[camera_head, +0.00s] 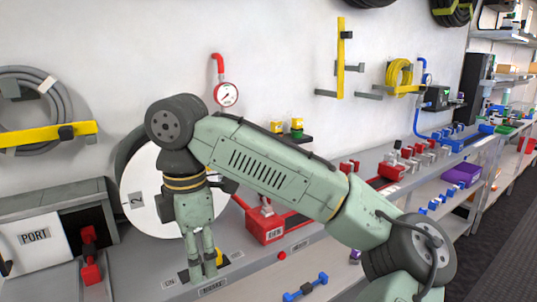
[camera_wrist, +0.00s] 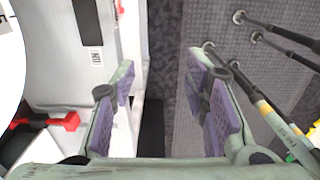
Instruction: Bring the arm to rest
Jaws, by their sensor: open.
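My arm (camera_head: 270,165) is pale green with dark joints. It reaches from the lower right up over the bench and bends down at a dark elbow-like joint in front of a round white disc marked 2 (camera_head: 143,205). My gripper (camera_head: 201,278) points down near the bench's front part, by small printed labels. In the wrist view my gripper (camera_wrist: 165,100) shows two fingers with purple pads, wide apart. Nothing is between them; dark floor and the bench edge show beyond.
A grey bench (camera_head: 150,255) runs along the wall. Near the arm are a red box (camera_head: 265,228), a PORT box (camera_head: 40,242) and a red handle (camera_head: 91,268). A gauge (camera_head: 226,94) and yellow brackets (camera_head: 340,60) are on the wall. Open floor (camera_head: 510,225) lies right.

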